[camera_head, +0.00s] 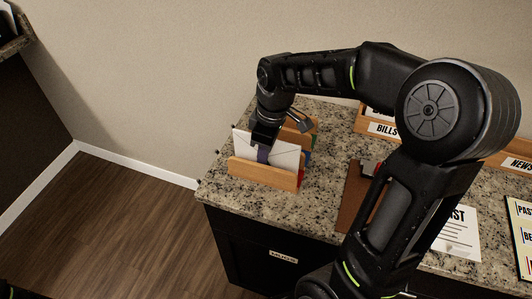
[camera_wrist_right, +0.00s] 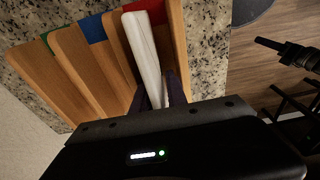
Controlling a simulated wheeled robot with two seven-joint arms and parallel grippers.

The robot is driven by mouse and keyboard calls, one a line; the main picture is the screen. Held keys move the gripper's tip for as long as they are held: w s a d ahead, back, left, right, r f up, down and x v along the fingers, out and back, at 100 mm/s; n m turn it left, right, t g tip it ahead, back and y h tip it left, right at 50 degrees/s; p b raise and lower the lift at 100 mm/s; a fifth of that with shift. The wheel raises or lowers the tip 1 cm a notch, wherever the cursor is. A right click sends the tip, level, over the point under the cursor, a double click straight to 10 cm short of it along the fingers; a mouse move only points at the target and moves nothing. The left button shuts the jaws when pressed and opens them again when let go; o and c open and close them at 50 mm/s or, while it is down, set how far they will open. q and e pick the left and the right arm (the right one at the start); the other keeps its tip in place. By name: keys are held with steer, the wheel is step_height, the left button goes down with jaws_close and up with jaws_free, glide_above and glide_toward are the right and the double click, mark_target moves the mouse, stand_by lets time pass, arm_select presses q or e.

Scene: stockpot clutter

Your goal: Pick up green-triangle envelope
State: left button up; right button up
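A white envelope (camera_head: 284,156) stands in the front slot of a wooden letter holder (camera_head: 262,176) at the left end of the counter. It also shows in the right wrist view (camera_wrist_right: 144,48) as a pale, slightly tilted slab between wooden slats. No green triangle can be made out on it. My right gripper (camera_head: 263,153) reaches down over its top edge, with one dark finger in front of its face. In the wrist view the fingers (camera_wrist_right: 160,94) lie on both sides of the envelope; whether they press on it is unclear. My left gripper is not clearly seen.
Green, blue and red pieces (camera_wrist_right: 91,28) stand in the neighbouring slots. A brown clipboard (camera_head: 356,196), a white list sheet (camera_head: 460,236) and wooden bins labelled BILLS (camera_head: 383,129) and NEWS lie to the right. Bare granite (camera_head: 325,195) shows between holder and clipboard.

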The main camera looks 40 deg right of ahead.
jaws_close()
stand_by(0.4)
step_height(320, 180, up, 10)
steer(key=shift+r, duration=0.1)
stand_by(0.4)
stand_by(0.5)
